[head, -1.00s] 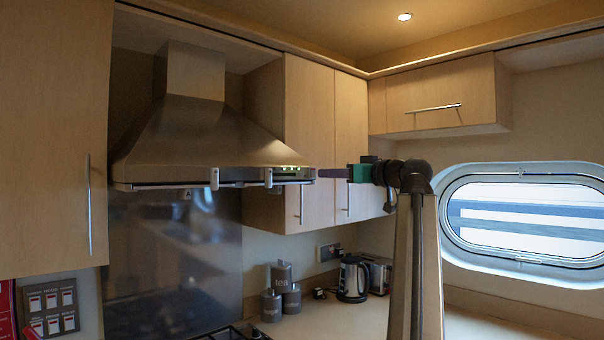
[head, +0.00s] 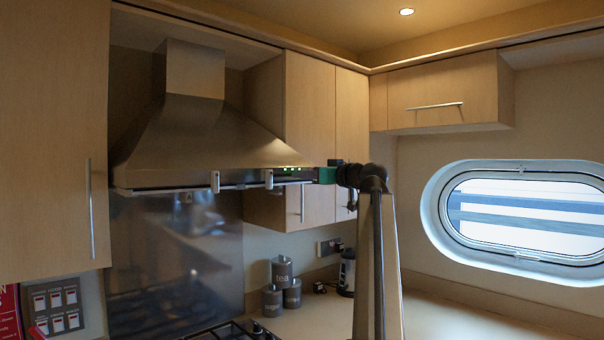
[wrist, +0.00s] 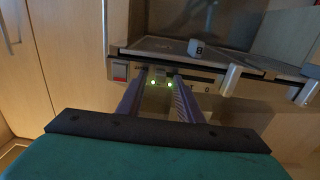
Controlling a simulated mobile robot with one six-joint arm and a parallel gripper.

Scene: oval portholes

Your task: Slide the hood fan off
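The steel range hood (head: 200,135) hangs between the wall cabinets. Small green lights (head: 288,168) glow at the right end of its front strip, and two pale upright tabs (head: 215,182) stand out along it. In the wrist view the strip shows a red switch (wrist: 120,71), two green lights (wrist: 161,83) and the tabs (wrist: 230,80). My gripper (wrist: 163,78) is at the right end of the hood front, its two purple fingers apart on either side of the lights. I cannot tell whether the tips touch the strip. No slider shows clearly between them.
Wall cabinets (head: 310,120) flank the hood closely. An oval porthole (head: 520,210) is at right.

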